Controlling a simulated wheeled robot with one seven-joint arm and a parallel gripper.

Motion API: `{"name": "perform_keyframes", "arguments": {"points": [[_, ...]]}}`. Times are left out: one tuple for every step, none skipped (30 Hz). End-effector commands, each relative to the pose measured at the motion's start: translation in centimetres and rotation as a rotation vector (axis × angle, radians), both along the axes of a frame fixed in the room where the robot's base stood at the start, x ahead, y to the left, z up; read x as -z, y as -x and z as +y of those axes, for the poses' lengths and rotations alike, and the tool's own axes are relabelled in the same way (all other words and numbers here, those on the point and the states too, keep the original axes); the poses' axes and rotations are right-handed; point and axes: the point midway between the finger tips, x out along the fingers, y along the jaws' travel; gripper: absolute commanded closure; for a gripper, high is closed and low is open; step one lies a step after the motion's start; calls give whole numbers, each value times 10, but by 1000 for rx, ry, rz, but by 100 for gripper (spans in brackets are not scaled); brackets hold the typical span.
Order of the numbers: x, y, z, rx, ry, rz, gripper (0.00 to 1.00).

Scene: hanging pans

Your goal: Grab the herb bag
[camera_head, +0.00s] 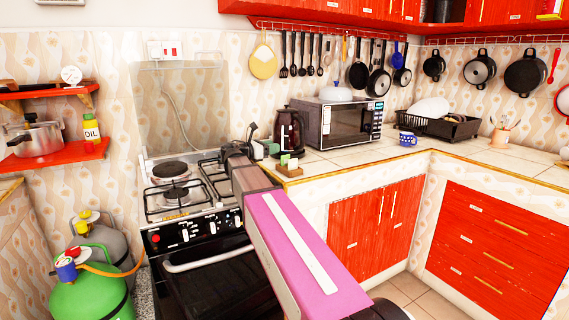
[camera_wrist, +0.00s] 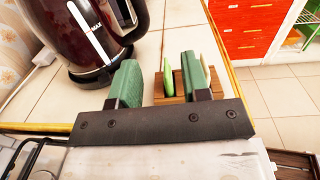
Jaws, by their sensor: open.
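A small wooden holder (camera_wrist: 172,99) stands on the tiled counter near its front edge, and it also shows in the head view (camera_head: 289,172). A slim green upright packet (camera_wrist: 168,79), which looks like the herb bag, stands in it. A second pale packet (camera_wrist: 205,64) stands to its right, partly hidden by my right finger. In the head view a small green and white packet (camera_head: 289,160) shows on the holder. My gripper (camera_wrist: 160,76) is open, its green-padded fingers apart and the green packet between them in the picture. Contact cannot be told. My gripper also shows in the head view (camera_head: 266,150).
A dark kettle (camera_wrist: 92,28) stands close to my left finger; it is also in the head view (camera_head: 289,133). A microwave (camera_head: 345,122) is behind it. The stove (camera_head: 180,185) lies left, under my arm. The counter's front edge is close.

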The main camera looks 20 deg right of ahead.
Motion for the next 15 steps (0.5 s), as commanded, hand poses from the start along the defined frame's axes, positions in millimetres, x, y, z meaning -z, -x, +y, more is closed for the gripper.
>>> {"name": "perform_keyframes", "arguments": {"points": [[10,0,0,0,1,3,57],[15,0,0,0,1,4,57],[21,0,0,0,1,3,57],[26,0,0,0,0,2,57],[31,0,0,0,1,3,57],[37,0,0,0,1,3,57],[41,0,0,0,1,3,57],[46,0,0,0,0,2,57],[52,0,0,0,0,2,57],[56,0,0,0,1,3,57],[55,-2,-6,2,1,1,57],[54,-3,-12,2,0,0,57],[53,-4,-15,1,0,0,57],[53,-5,-18,1,0,0,57],[53,-6,-20,0,0,0,57]]}}
